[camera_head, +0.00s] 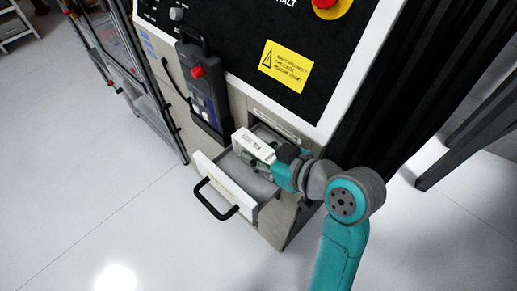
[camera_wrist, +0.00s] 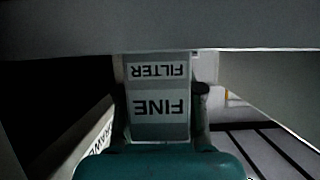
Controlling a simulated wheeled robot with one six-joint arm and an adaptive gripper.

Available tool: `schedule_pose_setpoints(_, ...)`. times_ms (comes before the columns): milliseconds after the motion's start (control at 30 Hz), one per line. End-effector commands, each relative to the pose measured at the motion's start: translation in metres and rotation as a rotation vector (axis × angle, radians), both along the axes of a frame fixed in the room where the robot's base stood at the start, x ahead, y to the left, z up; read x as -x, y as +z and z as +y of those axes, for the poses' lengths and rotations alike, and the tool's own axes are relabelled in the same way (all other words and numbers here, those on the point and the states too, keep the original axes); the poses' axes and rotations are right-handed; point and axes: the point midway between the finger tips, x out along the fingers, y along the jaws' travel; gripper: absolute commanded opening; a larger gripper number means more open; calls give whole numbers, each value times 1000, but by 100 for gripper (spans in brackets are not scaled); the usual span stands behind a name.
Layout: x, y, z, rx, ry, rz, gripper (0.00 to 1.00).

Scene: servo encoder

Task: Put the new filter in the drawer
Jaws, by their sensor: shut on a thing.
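The new filter is a pale box with a printed label (camera_head: 252,143), held at the drawer's opening in the head view. In the wrist view the filter (camera_wrist: 158,112) shows the upside-down words "FINE FILTER". My gripper (camera_head: 275,163) is shut on it, with dark fingers at its sides in the wrist view. The drawer (camera_head: 214,183) is pulled out of the cabinet, with a white front and a black handle. The filter is over the rear part of the drawer, near the cabinet face. I cannot tell whether it touches the drawer floor.
The cabinet (camera_head: 236,95) stands behind the drawer, with a yellow warning label (camera_head: 286,66) and a hanging control pendant (camera_head: 203,88) left of the drawer. In the wrist view a grey panel (camera_wrist: 160,28) crosses the top. The floor (camera_head: 90,200) at the left is clear.

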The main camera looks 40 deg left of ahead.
Motion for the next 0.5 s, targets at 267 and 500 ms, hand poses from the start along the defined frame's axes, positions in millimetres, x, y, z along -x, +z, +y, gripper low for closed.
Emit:
schedule_pose_setpoints(267,0,0,0,0,0,0,0)
schedule_pose_setpoints(500,0,-4,0,0,0,1,0)
